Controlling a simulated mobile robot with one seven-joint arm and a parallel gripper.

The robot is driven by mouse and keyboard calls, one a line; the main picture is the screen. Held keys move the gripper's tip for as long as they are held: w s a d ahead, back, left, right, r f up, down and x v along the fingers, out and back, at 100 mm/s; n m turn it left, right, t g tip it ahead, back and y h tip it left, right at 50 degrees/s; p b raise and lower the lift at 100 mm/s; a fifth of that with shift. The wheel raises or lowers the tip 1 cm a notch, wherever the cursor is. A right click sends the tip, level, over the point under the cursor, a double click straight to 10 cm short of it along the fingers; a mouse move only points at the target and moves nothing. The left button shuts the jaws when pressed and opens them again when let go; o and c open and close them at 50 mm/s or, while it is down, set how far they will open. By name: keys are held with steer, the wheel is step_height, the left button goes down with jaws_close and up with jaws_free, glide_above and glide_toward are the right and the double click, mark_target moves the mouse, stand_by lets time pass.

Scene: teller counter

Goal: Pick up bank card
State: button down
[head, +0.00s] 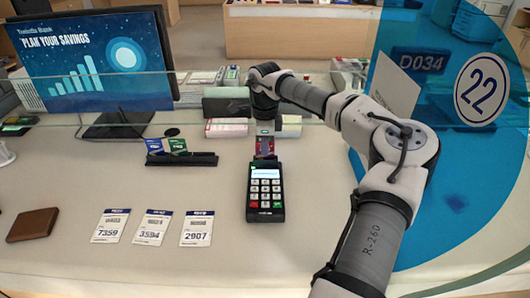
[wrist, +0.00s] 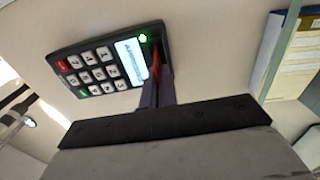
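A red bank card (head: 265,147) stands at the far, top end of the dark card terminal (head: 265,192). I cannot tell whether it is still in the terminal's slot. In the wrist view the card (wrist: 156,66) shows as a thin red sliver between my fingers, beside the terminal (wrist: 107,62) with its lit screen and green light. My gripper (head: 265,134) points down at the card from the far side. Its fingers (wrist: 160,80) are close together and appear shut on the card, hiding most of it. A blue card (head: 154,146) and a green card (head: 177,144) stand in a black holder (head: 182,159).
Three paper tickets (head: 152,227) and a brown wallet (head: 33,224) lie on the counter to the left. A monitor (head: 95,65) stands at back left. A clear glass screen (head: 130,95) crosses behind, and a blue panel (head: 455,150) is at right.

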steer(key=shift+r, duration=0.1)
step_height(320, 180, up, 20)
steer(key=shift+b, duration=0.45)
stand_by(0.3)
step_height(320, 180, up, 4)
steer(key=p, duration=0.6)
steer(key=shift+r, duration=0.2)
stand_by(0.5)
